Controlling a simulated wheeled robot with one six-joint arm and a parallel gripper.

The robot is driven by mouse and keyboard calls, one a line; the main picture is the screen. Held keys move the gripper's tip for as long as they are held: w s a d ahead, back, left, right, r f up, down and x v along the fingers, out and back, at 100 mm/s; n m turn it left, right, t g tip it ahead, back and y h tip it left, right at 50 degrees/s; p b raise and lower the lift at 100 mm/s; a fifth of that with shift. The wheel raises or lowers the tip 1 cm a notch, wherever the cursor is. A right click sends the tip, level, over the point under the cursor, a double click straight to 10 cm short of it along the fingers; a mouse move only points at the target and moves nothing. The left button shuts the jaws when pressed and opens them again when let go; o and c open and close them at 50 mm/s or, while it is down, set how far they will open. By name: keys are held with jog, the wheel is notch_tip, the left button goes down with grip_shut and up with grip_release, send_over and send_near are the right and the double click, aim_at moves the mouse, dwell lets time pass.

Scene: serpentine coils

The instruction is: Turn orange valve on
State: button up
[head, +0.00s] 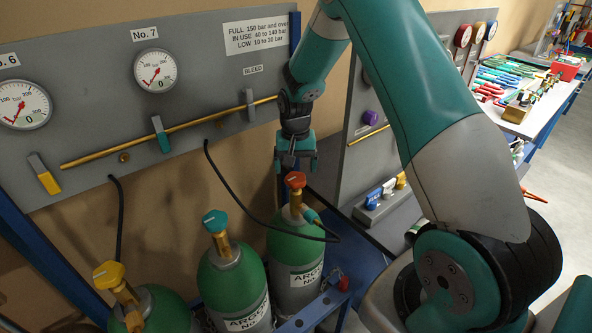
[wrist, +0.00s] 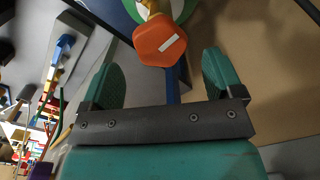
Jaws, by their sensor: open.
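The orange valve (head: 295,180) is a faceted knob on top of the right green gas cylinder (head: 295,250) in the head view. It also shows in the wrist view (wrist: 160,42), with a white mark across its face, just beyond the fingertips and between their lines. My gripper (head: 296,160) is directly above the valve in the head view, pointing down. Its two green fingers (wrist: 164,75) are apart, with nothing between them. The valve seems clear of the fingers, though the exact gap is hard to tell.
A cylinder with a teal valve (head: 215,221) and one with a yellow valve (head: 109,275) stand to the left. A black hose (head: 240,198) runs from the gauge panel (head: 200,60) to the right cylinder. A blue rack rail (head: 315,308) crosses in front.

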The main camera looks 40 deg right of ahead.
aim_at(296, 177)
jog(key=shift+f+p, duration=0.4)
jog(key=shift+f, duration=1.5)
jog(key=c, duration=0.9)
